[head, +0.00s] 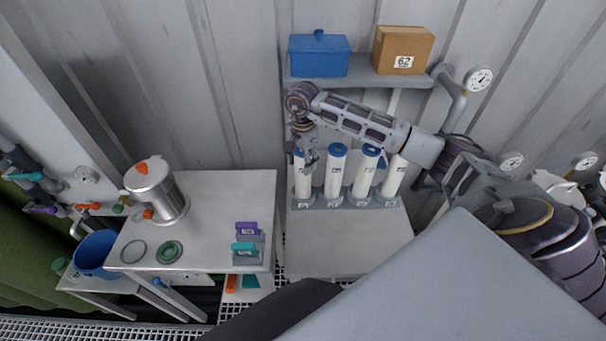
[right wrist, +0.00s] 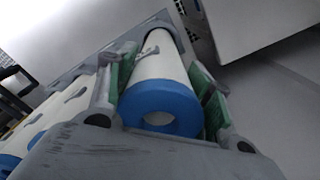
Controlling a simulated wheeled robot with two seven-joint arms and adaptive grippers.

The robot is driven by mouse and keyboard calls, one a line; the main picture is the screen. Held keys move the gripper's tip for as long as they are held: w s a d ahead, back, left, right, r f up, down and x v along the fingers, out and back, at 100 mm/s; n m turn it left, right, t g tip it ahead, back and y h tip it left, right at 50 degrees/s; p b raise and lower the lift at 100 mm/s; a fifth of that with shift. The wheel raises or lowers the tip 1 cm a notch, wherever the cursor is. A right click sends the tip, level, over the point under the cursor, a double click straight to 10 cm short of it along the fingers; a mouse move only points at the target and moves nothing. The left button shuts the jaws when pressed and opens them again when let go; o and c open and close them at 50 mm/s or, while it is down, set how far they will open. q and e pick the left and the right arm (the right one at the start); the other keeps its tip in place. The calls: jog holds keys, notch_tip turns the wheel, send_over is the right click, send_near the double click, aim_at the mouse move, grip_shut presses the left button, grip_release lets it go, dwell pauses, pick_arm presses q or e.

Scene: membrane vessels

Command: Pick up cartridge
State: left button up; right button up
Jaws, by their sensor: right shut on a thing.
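Several white cartridges with blue end caps stand upright in a row in a grey rack (head: 345,203) on the right table. My right gripper (head: 306,160) reaches down from above onto the leftmost cartridge (head: 302,179) and partly hides its cap. In the right wrist view the right gripper (right wrist: 170,95) has its green-padded fingers on both sides of this cartridge (right wrist: 162,85), close below the blue cap. The cartridge's lower end still appears to be in the rack. Other cartridges (head: 335,172) stand to the right. My left gripper is not in view.
A shelf (head: 360,82) above the rack holds a blue box (head: 319,56) and a cardboard box (head: 402,51). The left table (head: 205,200) carries a metal vessel (head: 157,190), rings and coloured clips. The right table's front (head: 345,240) is clear.

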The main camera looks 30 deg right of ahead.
jog(key=shift+r, duration=0.15)
jog(key=shift+r+b, duration=0.95)
jog(key=shift+r, duration=3.9)
